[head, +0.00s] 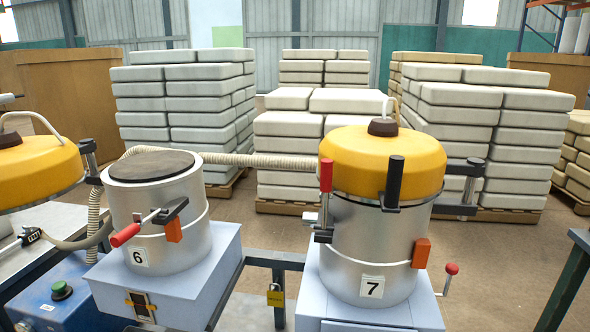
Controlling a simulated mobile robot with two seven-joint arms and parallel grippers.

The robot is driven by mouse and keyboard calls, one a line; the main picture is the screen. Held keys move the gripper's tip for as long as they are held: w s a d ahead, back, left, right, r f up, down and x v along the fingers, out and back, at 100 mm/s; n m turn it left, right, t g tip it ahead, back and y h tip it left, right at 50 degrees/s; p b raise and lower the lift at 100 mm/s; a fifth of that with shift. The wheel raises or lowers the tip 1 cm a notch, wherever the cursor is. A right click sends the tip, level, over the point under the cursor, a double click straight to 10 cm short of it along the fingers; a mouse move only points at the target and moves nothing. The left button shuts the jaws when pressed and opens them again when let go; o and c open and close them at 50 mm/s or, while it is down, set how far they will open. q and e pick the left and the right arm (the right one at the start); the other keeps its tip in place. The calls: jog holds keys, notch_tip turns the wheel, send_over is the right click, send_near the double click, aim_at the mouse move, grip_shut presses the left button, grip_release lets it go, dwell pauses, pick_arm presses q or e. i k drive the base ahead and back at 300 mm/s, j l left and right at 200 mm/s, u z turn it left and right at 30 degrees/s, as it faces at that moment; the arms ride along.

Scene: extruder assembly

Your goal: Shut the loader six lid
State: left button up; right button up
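Loader six (163,235) is a silver drum with a "6" label at the left, and a dark round disc (152,166) shows at its top. A yellow domed lid (40,172) is off to the left of the drum, beside a dark hinge post (90,155); it does not cover the drum, and the left picture edge cuts it off. A red-handled latch (125,235) on the drum's front points down and left. Neither of my grippers shows.
Loader seven (370,245), at the right, has its yellow lid (381,158) on and its red handle (326,175) upright. A ribbed hose (260,160) runs behind the drums. A blue box with a green button (62,290) is at the lower left. Stacked pale bags stand behind.

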aim_at(35, 171)
jog(key=j+u, duration=0.1)
jog(key=j, duration=0.9)
jog(key=i+j, duration=0.1)
jog(key=j, duration=0.9)
jog(key=j+u, duration=0.15)
jog(key=j, duration=0.9)
